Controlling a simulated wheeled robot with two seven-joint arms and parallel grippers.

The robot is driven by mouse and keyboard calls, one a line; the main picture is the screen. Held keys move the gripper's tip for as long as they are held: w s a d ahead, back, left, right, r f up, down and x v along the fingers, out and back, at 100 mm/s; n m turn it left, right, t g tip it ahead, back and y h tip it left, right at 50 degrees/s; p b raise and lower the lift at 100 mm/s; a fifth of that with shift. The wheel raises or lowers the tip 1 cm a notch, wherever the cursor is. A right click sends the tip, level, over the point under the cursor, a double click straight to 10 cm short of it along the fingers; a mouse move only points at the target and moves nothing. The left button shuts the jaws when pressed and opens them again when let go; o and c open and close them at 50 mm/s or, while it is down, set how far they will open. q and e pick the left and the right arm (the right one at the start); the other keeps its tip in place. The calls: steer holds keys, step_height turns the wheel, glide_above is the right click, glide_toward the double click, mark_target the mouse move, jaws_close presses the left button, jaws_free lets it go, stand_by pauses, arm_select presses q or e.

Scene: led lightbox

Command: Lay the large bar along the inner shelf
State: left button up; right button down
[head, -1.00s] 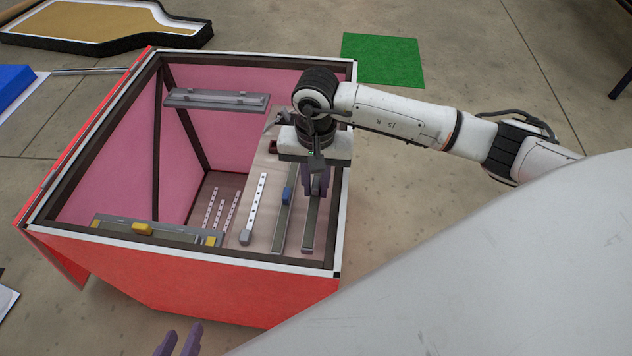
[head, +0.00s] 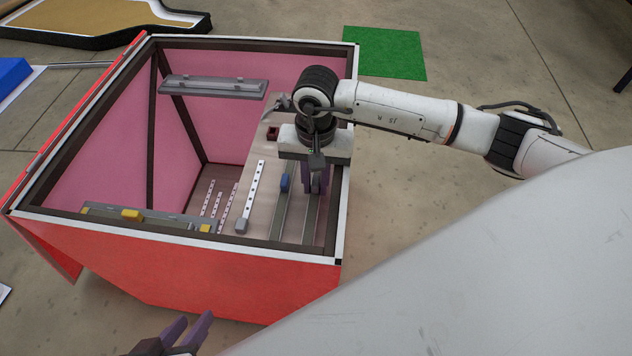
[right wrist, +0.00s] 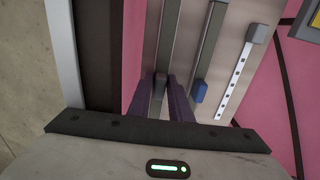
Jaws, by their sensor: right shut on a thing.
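A long grey bar (head: 309,222) lies along the pale inner board (head: 240,208) at the right inside the open red box. My right gripper (head: 316,190) is over this bar, its purple fingers pointing down. In the right wrist view the fingers (right wrist: 161,98) are shut on a small dark grey block (right wrist: 160,84) on the bar. A parallel grey bar (head: 279,222) with a blue block (head: 284,183) is beside it. A white dotted strip (head: 254,186) with a grey end lies further left. I cannot tell which one is the large bar. My left gripper (head: 193,328) is open and empty outside the box.
The box's dark frame (head: 250,43) surrounds the opening. A grey ledge (head: 213,88) is on the back wall, and a grey rail with yellow blocks (head: 131,215) is at the front. Several dotted strips (head: 222,200) lie on the floor inside. A green mat (head: 385,53) lies behind.

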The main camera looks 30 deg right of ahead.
arm_select(q)
steer(key=shift+f, duration=0.2)
arm_select(e)
steer(key=shift+s+f, duration=0.2)
steer(key=shift+f, duration=0.45)
steer(key=c, duration=1.5)
jaws_free()
steer(key=shift+c, duration=0.2)
arm_select(q)
steer(key=a+r+t+p, duration=0.1)
steer(key=p, duration=0.2)
steer(key=shift+s+a+r+n, duration=0.1)
steer(key=shift+a+r+n, duration=0.15)
steer(key=shift+r+n, duration=0.15)
arm_select(e)
step_height(320, 180, up, 12)
steer(key=shift+w+d+f, duration=0.1)
steer(key=shift+w+f, duration=0.05)
